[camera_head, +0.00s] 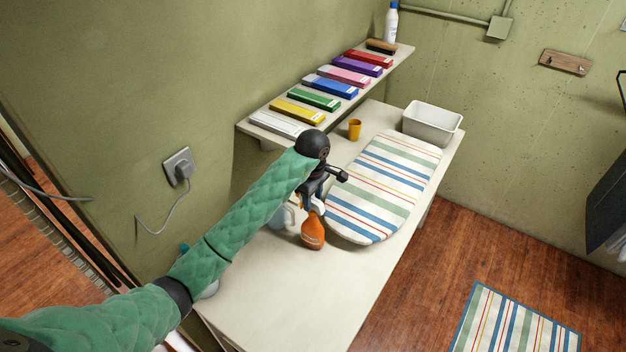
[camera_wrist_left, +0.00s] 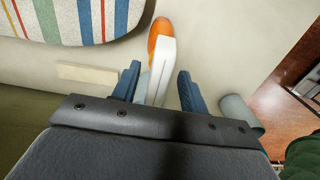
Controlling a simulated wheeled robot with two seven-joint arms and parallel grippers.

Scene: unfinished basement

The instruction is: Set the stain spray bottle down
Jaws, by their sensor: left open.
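The stain spray bottle (camera_head: 313,233), orange with a white spray head, stands upright on the pale table (camera_head: 290,300) beside the near end of the striped ironing board. In the left wrist view the bottle's orange body (camera_wrist_left: 160,36) and white head (camera_wrist_left: 161,62) lie between the blue fingers. My left gripper (camera_head: 318,200) is at the top of the bottle, partly hidden behind its own wrist in the head view. Its fingers (camera_wrist_left: 158,72) are apart, with a gap visible beside the white head. My right gripper is not in view.
The striped ironing board (camera_head: 385,185) takes up the table's middle. A white bin (camera_head: 432,124) and orange cup (camera_head: 354,130) stand behind. A shelf (camera_head: 254,130) with several coloured boxes runs along the wall. A pale object (camera_head: 284,217) stands left of the bottle. The table's front is clear.

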